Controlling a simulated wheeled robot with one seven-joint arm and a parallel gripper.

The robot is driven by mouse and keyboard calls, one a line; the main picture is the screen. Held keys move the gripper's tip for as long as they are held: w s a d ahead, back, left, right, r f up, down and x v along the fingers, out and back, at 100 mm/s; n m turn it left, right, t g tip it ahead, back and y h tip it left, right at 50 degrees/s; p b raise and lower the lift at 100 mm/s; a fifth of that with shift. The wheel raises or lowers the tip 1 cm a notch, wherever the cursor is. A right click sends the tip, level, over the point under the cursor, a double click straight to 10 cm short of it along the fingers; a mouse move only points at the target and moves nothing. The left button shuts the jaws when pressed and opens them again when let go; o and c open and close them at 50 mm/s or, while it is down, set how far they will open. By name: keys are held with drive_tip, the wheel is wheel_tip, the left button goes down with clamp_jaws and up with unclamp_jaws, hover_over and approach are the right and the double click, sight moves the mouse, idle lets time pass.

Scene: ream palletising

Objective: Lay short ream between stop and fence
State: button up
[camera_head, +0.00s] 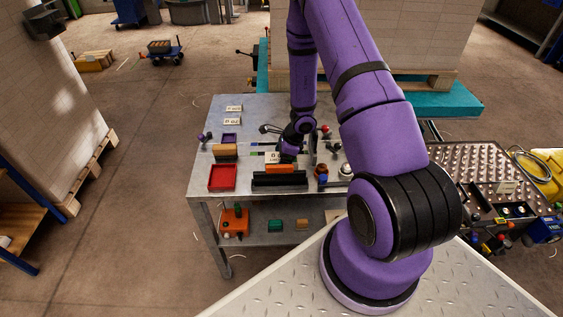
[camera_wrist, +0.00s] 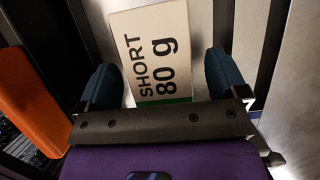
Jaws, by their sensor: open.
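The short ream (camera_wrist: 152,50) is a white block lettered "SHORT 80 g" with a green band at its near end. In the wrist view it lies slightly tilted between the two dark blue fingers of my gripper (camera_wrist: 161,68). The fingers are open, one on each side of the ream. In the head view my gripper (camera_head: 290,150) is low over the metal table, and the ream (camera_head: 272,157) is partly hidden by it. A dark bar (camera_wrist: 248,45) runs to the right of the ream in the wrist view. I cannot tell which bar is stop or fence.
An orange block (camera_head: 280,168) stands by a long black block (camera_head: 280,180) at the near edge of the table (camera_head: 205,150). A studded table (camera_head: 470,165) stands right.

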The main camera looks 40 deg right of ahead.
drive_tip(key=shift+f, duration=0.25)
idle(0.5)
drive_tip(key=shift+c, duration=0.4)
drive_tip(key=c, duration=1.2)
drive_tip(key=shift+o, duration=0.2)
drive_tip(key=shift+r, duration=0.2)
